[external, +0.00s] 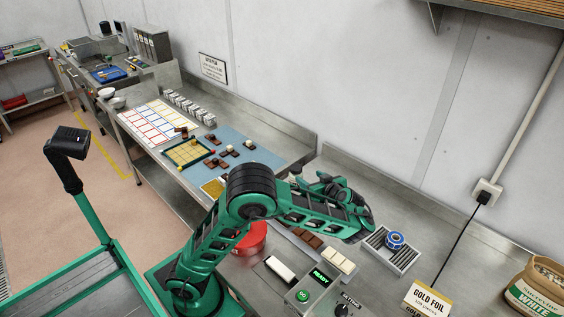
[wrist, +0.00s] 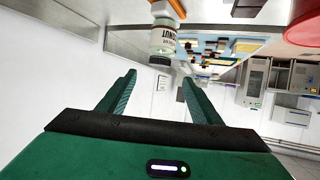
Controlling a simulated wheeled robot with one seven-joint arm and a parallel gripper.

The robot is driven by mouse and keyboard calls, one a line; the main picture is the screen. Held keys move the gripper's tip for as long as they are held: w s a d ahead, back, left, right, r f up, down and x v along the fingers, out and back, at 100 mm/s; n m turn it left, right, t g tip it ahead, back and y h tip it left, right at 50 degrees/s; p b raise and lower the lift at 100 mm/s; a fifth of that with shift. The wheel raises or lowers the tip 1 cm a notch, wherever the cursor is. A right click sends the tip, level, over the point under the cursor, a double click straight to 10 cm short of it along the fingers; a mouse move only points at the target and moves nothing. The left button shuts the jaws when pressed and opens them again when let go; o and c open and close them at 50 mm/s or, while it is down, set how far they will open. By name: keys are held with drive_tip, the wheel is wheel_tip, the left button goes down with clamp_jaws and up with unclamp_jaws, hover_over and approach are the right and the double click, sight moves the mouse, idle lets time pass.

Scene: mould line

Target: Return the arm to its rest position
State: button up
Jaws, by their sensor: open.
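My gripper (wrist: 160,95) is open in the wrist view, with two green fingers apart and nothing between them. In the external view my green arm rises from its base, bends at a dark elbow joint and reaches right over the bench. Its wrist end (external: 325,187) is folded back above the forearm, clear of the bench top; the fingertips are hard to make out there. A small labelled bottle (wrist: 163,38) shows beyond the fingers in the wrist view, apart from them.
A blue mat (external: 256,152) with chocolate pieces lies beyond. The wall (external: 360,90) stands behind.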

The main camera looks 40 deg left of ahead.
idle(0.4)
drive_tip(key=s+d+f+m+h, duration=0.2)
drive_tip(key=s+m+h, duration=0.1)
drive_tip(key=s+m, duration=0.1)
drive_tip(key=s+d+f+m+g+h, duration=0.1)
drive_tip(key=s+d+f+m+h, duration=0.1)
drive_tip(key=s+f+m+h, duration=0.1)
drive_tip(key=s+d+f+m+h, duration=0.2)
drive_tip(key=s+f+m+h, duration=0.1)
drive_tip(key=s+m, duration=0.3)
drive_tip(key=shift+d+m+g+h, duration=0.4)
drive_tip(key=shift+m+h, duration=0.3)
drive_tip(key=shift+h, duration=0.2)
drive_tip(key=s+f+m+g, duration=0.1)
drive_tip(key=s+m, duration=0.1)
drive_tip(key=s, duration=0.5)
drive_tip(key=s+f+m+g+h, duration=0.1)
drive_tip(key=s, duration=0.7)
drive_tip(key=s+a+f+m+g, duration=0.1)
drive_tip(key=s+f+m, duration=0.1)
drive_tip(key=s, duration=0.5)
drive_tip(key=shift+s+a+m, duration=0.1)
drive_tip(key=shift+s+m, duration=0.1)
drive_tip(key=shift+m, duration=0.1)
